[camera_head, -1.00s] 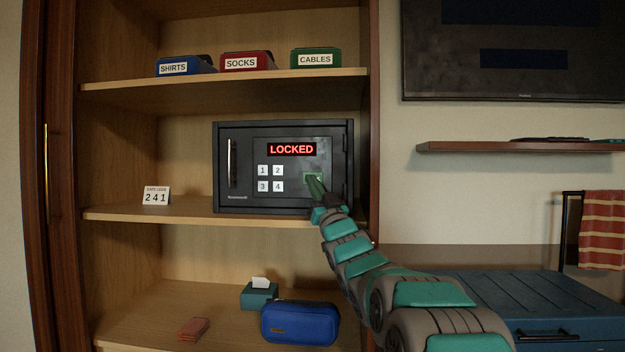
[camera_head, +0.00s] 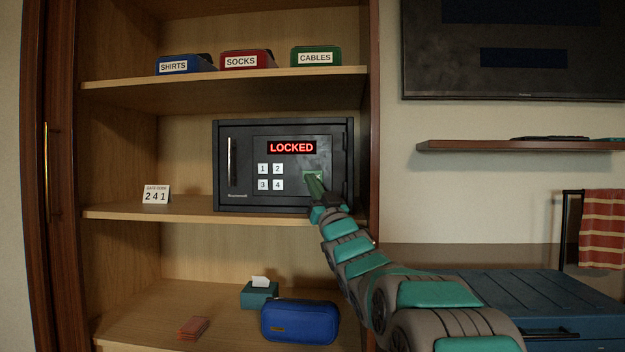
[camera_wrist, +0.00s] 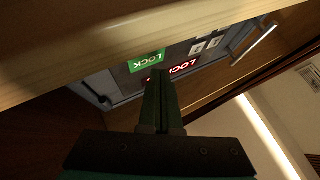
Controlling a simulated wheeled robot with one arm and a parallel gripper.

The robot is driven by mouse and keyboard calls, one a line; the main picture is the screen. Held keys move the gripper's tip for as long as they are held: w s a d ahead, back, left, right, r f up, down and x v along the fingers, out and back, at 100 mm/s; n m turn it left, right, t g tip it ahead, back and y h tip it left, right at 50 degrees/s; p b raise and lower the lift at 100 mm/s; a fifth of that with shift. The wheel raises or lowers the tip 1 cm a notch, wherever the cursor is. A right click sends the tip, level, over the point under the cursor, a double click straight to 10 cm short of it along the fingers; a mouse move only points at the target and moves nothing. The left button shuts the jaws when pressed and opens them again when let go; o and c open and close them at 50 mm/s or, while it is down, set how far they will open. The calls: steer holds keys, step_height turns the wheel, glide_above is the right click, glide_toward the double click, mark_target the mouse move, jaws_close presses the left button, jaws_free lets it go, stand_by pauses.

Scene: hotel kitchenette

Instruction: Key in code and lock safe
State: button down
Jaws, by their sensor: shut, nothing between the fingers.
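The dark safe (camera_head: 240,137) stands on the middle shelf with its door shut. Its display (camera_head: 292,148) reads LOCKED in red. White keys 1 to 4 (camera_head: 270,177) sit below the display. The green lock button (camera_head: 317,176) is to their right, partly behind my gripper; it reads LOCK in the wrist view (camera_wrist: 147,61).
Boxes labelled shirts (camera_head: 186,65), socks (camera_head: 247,60) and cables (camera_head: 316,57) stand on the shelf above. A blue pouch (camera_head: 300,321) and a tissue box (camera_head: 259,295) are on the lower shelf. The middle shelf's edge (camera_head: 200,215) lies below the safe.

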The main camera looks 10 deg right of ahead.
steer(key=s, duration=0.1)
steer(key=s+a+b, duration=0.1)
steer(key=s, duration=0.1)
steer(key=s+b, duration=0.1)
steer(key=shift+s+a, duration=0.3)
steer(key=shift+s, duration=0.05)
steer(key=shift+s, duration=0.1)
stand_by(0.7)
